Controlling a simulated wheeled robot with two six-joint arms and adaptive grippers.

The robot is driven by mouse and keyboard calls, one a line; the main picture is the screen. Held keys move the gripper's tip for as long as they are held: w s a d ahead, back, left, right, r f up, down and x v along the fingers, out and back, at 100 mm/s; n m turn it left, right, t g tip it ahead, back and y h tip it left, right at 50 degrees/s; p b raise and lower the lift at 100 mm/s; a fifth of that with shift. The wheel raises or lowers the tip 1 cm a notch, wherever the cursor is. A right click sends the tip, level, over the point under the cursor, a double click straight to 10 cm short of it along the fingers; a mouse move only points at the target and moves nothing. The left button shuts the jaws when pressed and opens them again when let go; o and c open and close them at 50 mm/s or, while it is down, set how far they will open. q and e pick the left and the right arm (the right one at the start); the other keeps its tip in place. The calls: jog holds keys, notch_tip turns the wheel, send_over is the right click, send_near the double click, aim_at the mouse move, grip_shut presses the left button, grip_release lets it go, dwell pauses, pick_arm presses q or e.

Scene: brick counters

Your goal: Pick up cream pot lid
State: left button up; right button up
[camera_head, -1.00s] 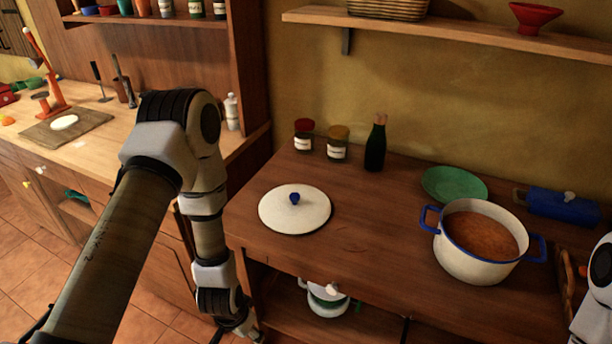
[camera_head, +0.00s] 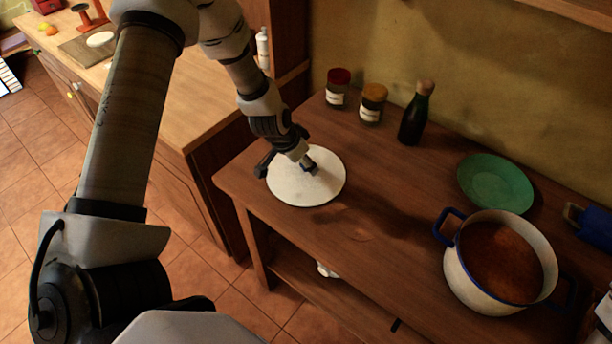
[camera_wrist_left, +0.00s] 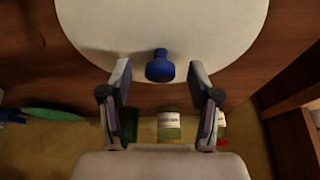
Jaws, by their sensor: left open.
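The cream pot lid (camera_head: 305,190) lies flat on the wooden counter, left of the pot. Its blue knob (camera_wrist_left: 160,66) shows clearly in the left wrist view, where the cream disc (camera_wrist_left: 160,28) fills the top. My left gripper (camera_head: 306,164) is at the lid's knob, which it partly hides in the head view. In the wrist view its fingers (camera_wrist_left: 160,72) are open, one on each side of the knob, with a gap on both sides. My right gripper is out of view.
A cream pot (camera_head: 465,282) with blue handles and brown contents stands at the right. A green plate (camera_head: 495,182), a dark bottle (camera_head: 415,118) and two jars, red-lidded (camera_head: 338,88) and yellow-lidded (camera_head: 372,103), stand behind. The counter between lid and pot is clear.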

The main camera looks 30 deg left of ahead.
pick_arm(q)
jog(key=shift+w+d+f, duration=0.15)
jog(key=shift+w+f, duration=0.55)
jog(key=shift+f, duration=0.1)
jog(key=shift+s+r, duration=0.25)
jog(key=shift+s, duration=0.05)
jog(key=c, duration=0.4)
jog(key=shift+s, duration=0.15)
jog(key=c, duration=0.5)
grip_shut()
